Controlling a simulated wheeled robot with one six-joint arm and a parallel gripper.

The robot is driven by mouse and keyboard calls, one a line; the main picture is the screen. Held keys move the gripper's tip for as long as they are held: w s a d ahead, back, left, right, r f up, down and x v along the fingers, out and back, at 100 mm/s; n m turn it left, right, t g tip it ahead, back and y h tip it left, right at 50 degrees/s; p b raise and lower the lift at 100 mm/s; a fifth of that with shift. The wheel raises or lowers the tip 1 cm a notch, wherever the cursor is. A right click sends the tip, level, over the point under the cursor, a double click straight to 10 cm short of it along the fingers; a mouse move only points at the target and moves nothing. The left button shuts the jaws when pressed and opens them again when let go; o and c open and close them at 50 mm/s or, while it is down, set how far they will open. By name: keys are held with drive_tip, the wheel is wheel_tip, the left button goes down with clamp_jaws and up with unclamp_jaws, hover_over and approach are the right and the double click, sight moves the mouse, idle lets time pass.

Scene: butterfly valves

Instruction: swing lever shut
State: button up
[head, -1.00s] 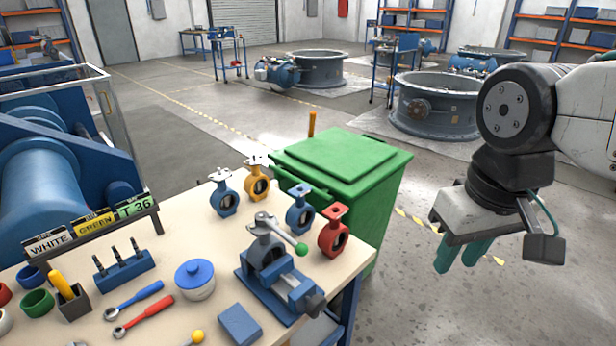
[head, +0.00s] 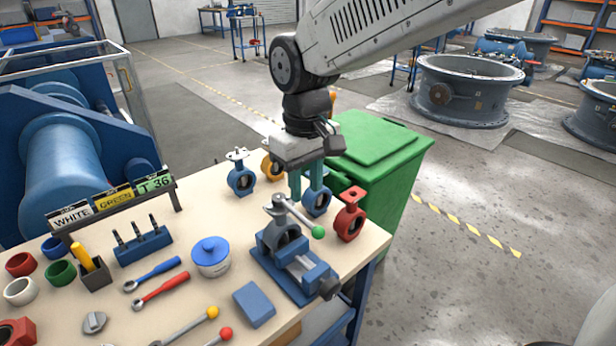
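My gripper (head: 306,192) points down above the bench, just behind the lever. Its two teal fingers are apart, with a gap between them and nothing seen held. The fingers partly cover a blue valve behind. I cannot tell whether a finger touches the lever.
A blue valve (head: 318,203) and a red valve (head: 349,216) stand close behind and right of the vise. Another blue valve (head: 240,178) and a yellow valve (head: 268,167) stand at the back. A green bin (head: 385,180) adjoins the bench. A blue-lidded pot (head: 211,258) stands left.

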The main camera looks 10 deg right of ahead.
sight(306, 220)
drive_tip(key=shift+f, duration=4.05)
clamp_jaws()
